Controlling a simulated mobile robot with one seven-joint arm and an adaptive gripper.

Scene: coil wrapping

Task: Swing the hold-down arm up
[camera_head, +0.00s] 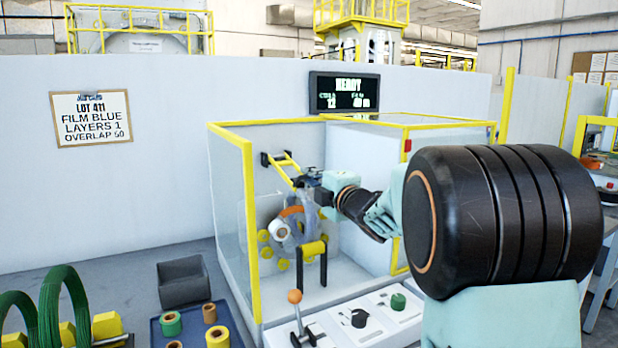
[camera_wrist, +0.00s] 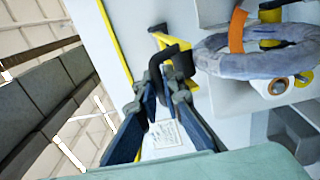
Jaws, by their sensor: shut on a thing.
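The hold-down arm (camera_head: 287,168) is a yellow bar on a black wall bracket inside the yellow-framed enclosure. In the head view it slopes down to the right toward my gripper (camera_head: 309,181), above the coil. In the wrist view the arm's yellow part (camera_wrist: 168,42) ends in a black curved handle (camera_wrist: 157,65). My gripper (camera_wrist: 164,88) has its fingers shut on this handle. The grey wrapped coil (camera_wrist: 215,58) with an orange band lies to the right in the wrist view, apart from the fingers.
A white roll (camera_head: 279,230) and yellow rollers (camera_head: 314,249) sit below the arm. The enclosure's yellow frame (camera_head: 251,215) and clear side panel stand close to the left. A control panel (camera_head: 375,318) with an orange-knobbed lever (camera_head: 295,297) is in front.

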